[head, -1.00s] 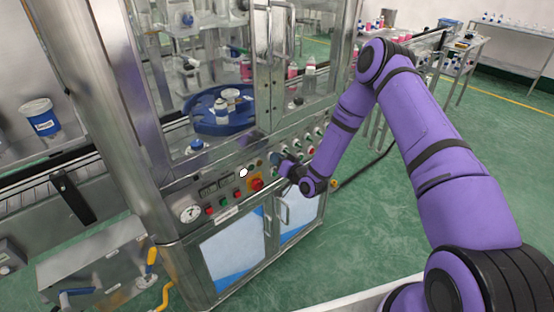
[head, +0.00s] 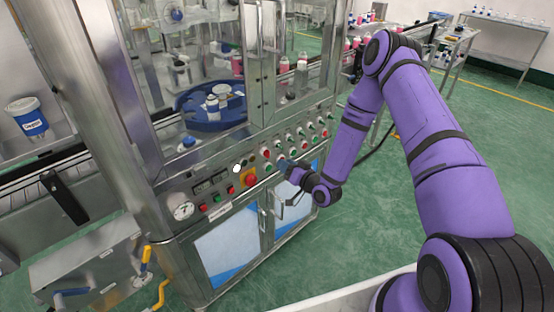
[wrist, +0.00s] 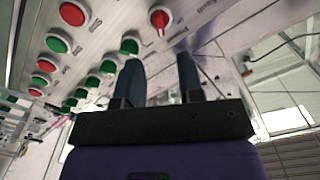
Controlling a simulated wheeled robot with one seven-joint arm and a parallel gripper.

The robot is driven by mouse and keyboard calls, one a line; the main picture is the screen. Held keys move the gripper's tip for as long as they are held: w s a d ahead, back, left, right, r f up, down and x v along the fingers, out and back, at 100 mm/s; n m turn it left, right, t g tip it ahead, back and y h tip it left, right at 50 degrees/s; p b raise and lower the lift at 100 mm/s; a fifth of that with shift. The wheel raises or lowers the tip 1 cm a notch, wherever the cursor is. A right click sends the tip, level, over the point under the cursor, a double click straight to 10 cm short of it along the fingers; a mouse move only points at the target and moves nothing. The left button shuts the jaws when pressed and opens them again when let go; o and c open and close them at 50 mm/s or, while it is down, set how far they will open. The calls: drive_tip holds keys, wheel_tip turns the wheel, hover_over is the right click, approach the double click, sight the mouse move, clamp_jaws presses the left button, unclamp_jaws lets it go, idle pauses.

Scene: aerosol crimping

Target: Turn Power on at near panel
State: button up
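The near panel (head: 215,190) is the sloped metal strip on the front of the machine, with red and green buttons, small displays and a gauge. A large red knob on a yellow base (head: 250,180) sits in its middle. In the wrist view, a red knob with a raised handle (wrist: 160,18) lies beyond my fingertips, beside rows of red and green buttons (wrist: 72,14). The labels are too small to read, so I cannot tell which control is Power. My gripper (head: 286,166) is in front of the panel; in the wrist view its fingers (wrist: 158,65) are apart and empty.
The machine's glass doors with handles rise above the panel, and a blue turntable (head: 208,122) with bottles is behind them. Cabinet doors with a handle (head: 290,190) are below. A conveyor runs at left. Green floor is free at right.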

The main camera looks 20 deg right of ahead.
drive_tip(key=shift+v, duration=1.25)
drive_tip(key=w+d+r+n+g+h, duration=0.2)
drive_tip(key=w+r+n+g+h, duration=0.15)
drive_tip(key=r, duration=1.05)
drive_tip(key=s+d+r+g+h, duration=0.2)
drive_tip(key=s+r, duration=0.4)
drive_tip(key=r, duration=0.4)
drive_tip(key=s+d+r+g+h, duration=0.1)
drive_tip(key=s+d+r+h, duration=0.3)
drive_tip(key=r, duration=0.6)
drive_tip(key=s+r+m+g, duration=0.1)
drive_tip(key=s+r, duration=0.2)
drive_tip(key=s, duration=0.6)
drive_tip(key=s+a+r+g+y, duration=0.1)
drive_tip(key=s+r+g, duration=0.1)
drive_tip(key=s, duration=0.8)
drive_tip(key=s+a+r+m+g, duration=0.1)
drive_tip(key=s+r, duration=0.4)
drive_tip(key=s, duration=0.4)
drive_tip(key=shift+s+m, duration=0.35)
